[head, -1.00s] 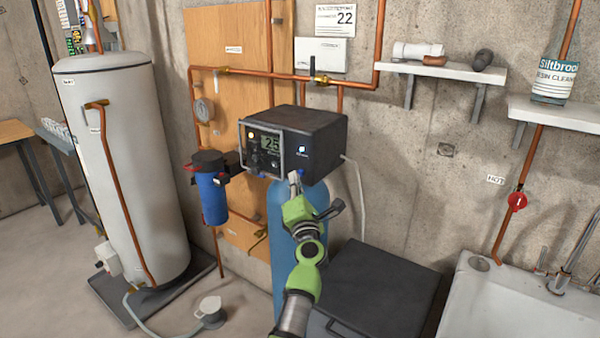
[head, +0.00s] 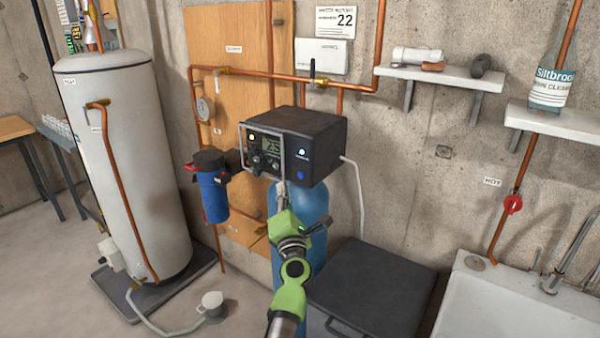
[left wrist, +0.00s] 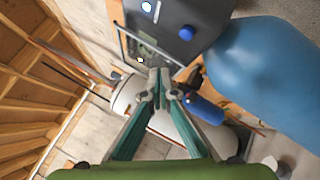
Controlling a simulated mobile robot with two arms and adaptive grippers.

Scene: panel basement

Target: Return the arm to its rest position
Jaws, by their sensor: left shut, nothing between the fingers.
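My left arm, green and grey, reaches up from the bottom middle of the head view. Its gripper (head: 283,192) is shut and empty, just below the front of the dark control box (head: 310,148). In the left wrist view the two fingers of the gripper (left wrist: 160,75) meet at their tips with nothing between them. The control box (left wrist: 185,25) shows beyond them, with its blue button and display panel. The blue tank (head: 312,205) stands under the box, partly behind my arm. My right gripper is not in view.
A blue filter housing (head: 212,195) hangs left of the box. A white water heater (head: 140,170) stands at the left. A dark lidded bin (head: 370,290) stands right of my arm, beside a white sink (head: 500,305). Shelves (head: 440,76) are on the wall. A grey cup-like object (head: 212,305) is on the floor.

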